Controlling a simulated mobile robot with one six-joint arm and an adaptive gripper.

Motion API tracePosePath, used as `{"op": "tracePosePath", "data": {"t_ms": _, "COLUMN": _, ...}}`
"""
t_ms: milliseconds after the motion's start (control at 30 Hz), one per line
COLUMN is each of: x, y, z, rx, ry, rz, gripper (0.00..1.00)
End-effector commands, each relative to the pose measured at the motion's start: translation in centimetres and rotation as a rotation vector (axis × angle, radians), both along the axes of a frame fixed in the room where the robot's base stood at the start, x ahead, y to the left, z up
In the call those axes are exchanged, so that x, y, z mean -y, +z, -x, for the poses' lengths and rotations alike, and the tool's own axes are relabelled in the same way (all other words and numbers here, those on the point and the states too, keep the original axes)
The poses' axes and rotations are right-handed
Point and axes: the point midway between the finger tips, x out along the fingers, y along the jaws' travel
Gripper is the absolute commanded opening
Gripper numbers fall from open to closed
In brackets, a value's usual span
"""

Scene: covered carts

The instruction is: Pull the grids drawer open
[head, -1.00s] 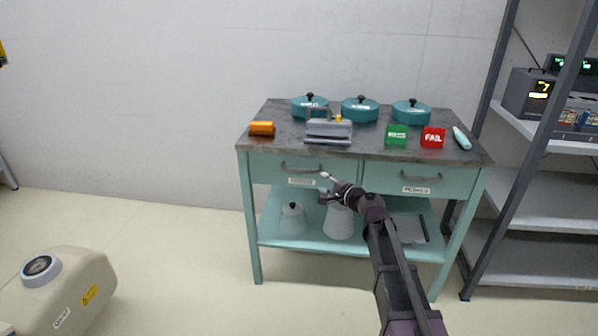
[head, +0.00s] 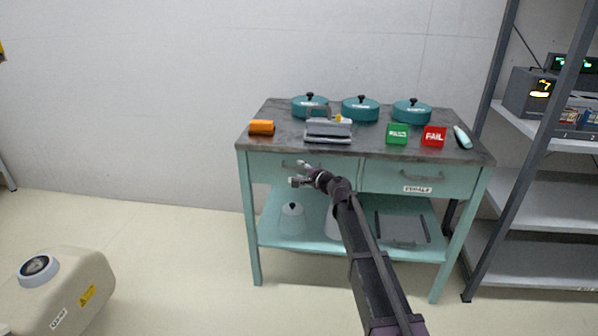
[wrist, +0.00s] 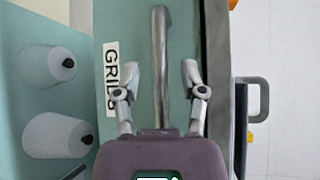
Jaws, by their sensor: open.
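The grids drawer is the left drawer (head: 262,168) of the teal cart, and its front is flush with the frame. Its label reading GRIDS (wrist: 111,77) shows in the wrist view. Its grey bar handle (wrist: 160,60) lies between the two open fingers of my gripper (wrist: 156,80), with a gap on each side. In the head view my gripper (head: 299,174) is in front of this drawer and hides its label and part of the handle (head: 290,163).
The right drawer (head: 385,178) is closed. The cart top (head: 280,115) holds teal pots, a grey press, an orange block, and green and red signs. The lower shelf (head: 275,232) holds pale jars and a tray. A metal rack (head: 520,180) stands at right.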

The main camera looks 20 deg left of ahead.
Motion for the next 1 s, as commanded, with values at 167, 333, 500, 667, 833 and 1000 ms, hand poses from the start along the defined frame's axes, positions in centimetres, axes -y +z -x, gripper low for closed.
{"op": "tracePosePath", "data": {"t_ms": 167, "x": -0.94, "y": -0.16, "z": -0.54, "rx": 0.000, "ry": 0.001, "rz": 0.000, "gripper": 0.54}}
{"op": "tracePosePath", "data": {"t_ms": 333, "x": -1.05, "y": -0.16, "z": -0.57, "rx": 0.000, "ry": 0.000, "rz": 0.000, "gripper": 0.54}}
{"op": "tracePosePath", "data": {"t_ms": 500, "x": -1.02, "y": -0.15, "z": -0.57, "rx": 0.000, "ry": 0.000, "rz": 0.000, "gripper": 0.54}}
{"op": "tracePosePath", "data": {"t_ms": 667, "x": -1.01, "y": -0.15, "z": -0.58, "rx": 0.000, "ry": 0.000, "rz": 0.000, "gripper": 0.09}}
{"op": "tracePosePath", "data": {"t_ms": 833, "x": -0.99, "y": -0.15, "z": -0.59, "rx": 0.000, "ry": 0.000, "rz": 0.000, "gripper": 0.00}}
{"op": "tracePosePath", "data": {"t_ms": 1000, "x": -0.93, "y": -0.15, "z": -0.40, "rx": 0.000, "ry": 0.000, "rz": 0.000, "gripper": 0.00}}
